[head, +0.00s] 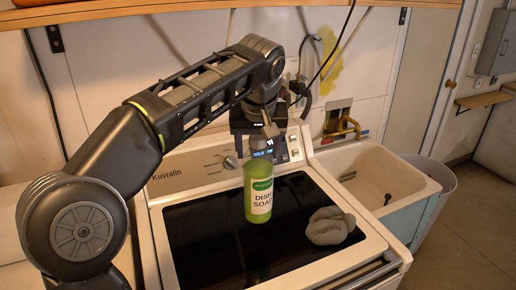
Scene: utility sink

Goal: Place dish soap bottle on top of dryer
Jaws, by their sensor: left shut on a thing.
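The green dish soap bottle (259,192) is upright in the head view, over the dark glass top of the white dryer (202,236). Its label faces me. My left gripper (262,146) is above the bottle and shut on its top; the fingertips are partly hidden by the wrist. The bottle's lower end shows a reflection in the glass below it. I cannot tell whether its base touches the glass. My right gripper is not in view.
A grey lumpy object (331,226) lies on the dryer top, right of the bottle. A utility sink (378,180) stands to the right, with a white bin (437,190) beyond it. A wooden shelf (150,8) runs along the wall. The glass left of the bottle is clear.

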